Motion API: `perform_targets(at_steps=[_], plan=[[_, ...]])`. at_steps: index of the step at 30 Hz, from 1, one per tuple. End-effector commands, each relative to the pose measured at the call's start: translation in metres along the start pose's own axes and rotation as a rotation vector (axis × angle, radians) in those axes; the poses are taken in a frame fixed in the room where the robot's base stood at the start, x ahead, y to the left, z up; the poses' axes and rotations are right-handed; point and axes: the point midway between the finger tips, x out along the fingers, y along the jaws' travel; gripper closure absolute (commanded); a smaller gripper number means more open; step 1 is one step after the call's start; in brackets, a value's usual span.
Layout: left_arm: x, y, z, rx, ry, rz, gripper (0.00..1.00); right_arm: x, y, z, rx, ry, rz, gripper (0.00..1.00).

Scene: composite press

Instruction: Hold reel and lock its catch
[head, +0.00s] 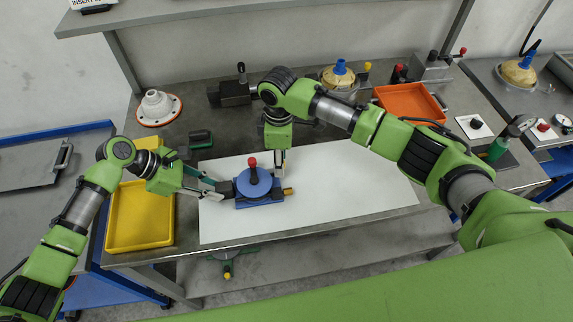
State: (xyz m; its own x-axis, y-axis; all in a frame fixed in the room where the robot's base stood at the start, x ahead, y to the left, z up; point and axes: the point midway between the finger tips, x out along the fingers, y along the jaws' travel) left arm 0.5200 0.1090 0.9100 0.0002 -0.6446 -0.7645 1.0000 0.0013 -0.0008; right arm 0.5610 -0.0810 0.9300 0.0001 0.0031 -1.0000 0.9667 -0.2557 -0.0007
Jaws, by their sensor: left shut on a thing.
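The blue reel unit (262,196) sits on the white mat (340,195). It has a round blue top, a red-tipped knob (252,162) standing up from it, and a small brass-coloured piece (288,191) sticking out at its right side, perhaps the catch. My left gripper (226,189) comes in from the left and is shut on the dark left end of the reel unit. My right gripper (280,165) points down just behind and right of the reel's top. Its fingers are small and partly hidden, so I cannot tell whether they are open or touch the reel.
A yellow tray (112,225) lies at the left table edge. A white flanged part (158,107), a dark vise-like block (235,93) and an orange tray (410,101) stand along the back. The right half of the mat is clear, beneath my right arm.

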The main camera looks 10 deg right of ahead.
Motion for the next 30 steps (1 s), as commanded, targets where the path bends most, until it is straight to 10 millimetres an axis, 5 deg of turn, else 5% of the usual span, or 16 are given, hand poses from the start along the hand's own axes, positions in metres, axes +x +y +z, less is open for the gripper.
perform_targets(at_steps=[8, 21, 30], plan=[[-0.001, 0.001, 0.000, 0.000, -0.001, 0.001, 1.00, -0.011, 0.001, 0.000, 0.001, 0.000, 0.002, 0.65], [-0.001, 0.001, 0.000, 0.000, 0.000, 0.002, 1.00, -0.097, 0.001, 0.000, 0.000, 0.001, 0.003, 0.65], [-0.001, 0.001, 0.000, 0.000, 0.000, 0.002, 1.00, -0.120, 0.000, 0.000, 0.000, -0.001, -0.001, 0.65]])
